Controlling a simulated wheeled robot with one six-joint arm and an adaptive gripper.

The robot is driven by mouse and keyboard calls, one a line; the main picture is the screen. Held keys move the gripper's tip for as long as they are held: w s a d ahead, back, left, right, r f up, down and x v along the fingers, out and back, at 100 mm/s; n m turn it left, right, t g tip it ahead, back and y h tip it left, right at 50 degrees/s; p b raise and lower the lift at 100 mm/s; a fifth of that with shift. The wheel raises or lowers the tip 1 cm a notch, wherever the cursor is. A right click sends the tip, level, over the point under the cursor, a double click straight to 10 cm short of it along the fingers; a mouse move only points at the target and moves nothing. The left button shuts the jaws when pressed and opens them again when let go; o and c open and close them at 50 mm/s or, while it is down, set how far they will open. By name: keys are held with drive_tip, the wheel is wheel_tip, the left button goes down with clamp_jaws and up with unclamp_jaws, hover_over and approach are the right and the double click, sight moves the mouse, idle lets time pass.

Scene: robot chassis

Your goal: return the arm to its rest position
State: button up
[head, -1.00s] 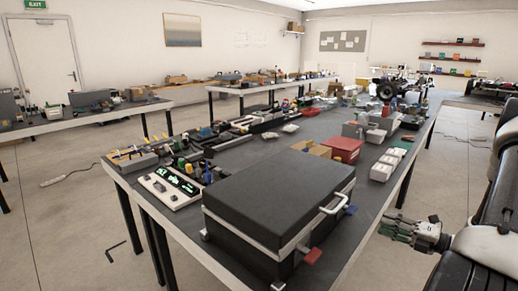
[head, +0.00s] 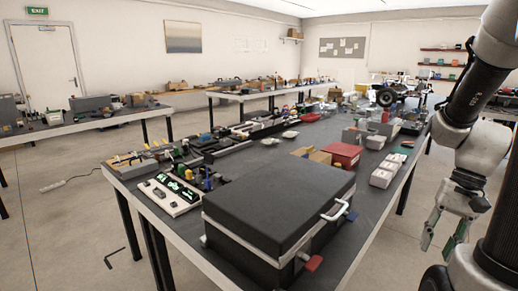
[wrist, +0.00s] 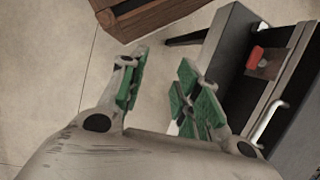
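My gripper (head: 441,232) hangs at the right of the head view, beside the long workbench and apart from it, with its fingers pointing down. In the wrist view my gripper (wrist: 160,95) shows two green-padded fingers spread apart with only floor between them. It is open and empty. My arm rises above it along the right edge of the head view.
A black case (head: 275,215) with a white handle stands shut on the near end of the workbench (head: 225,167). It also shows in the wrist view (wrist: 285,110). A wooden box (wrist: 150,16) is at the top there. Floor (wrist: 45,70) is clear at left.

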drive_tip(key=a+r+n+t+h, duration=0.1)
drive_tip(key=a+r+n+t, duration=0.2)
drive_tip(key=r, duration=0.4)
drive_tip(key=a+r+n+t+h, duration=0.2)
drive_tip(key=a+r+n+t, duration=0.1)
drive_tip(key=r+n, duration=0.2)
drive_tip(key=shift+s+a+r+h, duration=0.25)
drive_tip(key=shift+s+r, duration=0.2)
drive_tip(key=shift+r, duration=0.4)
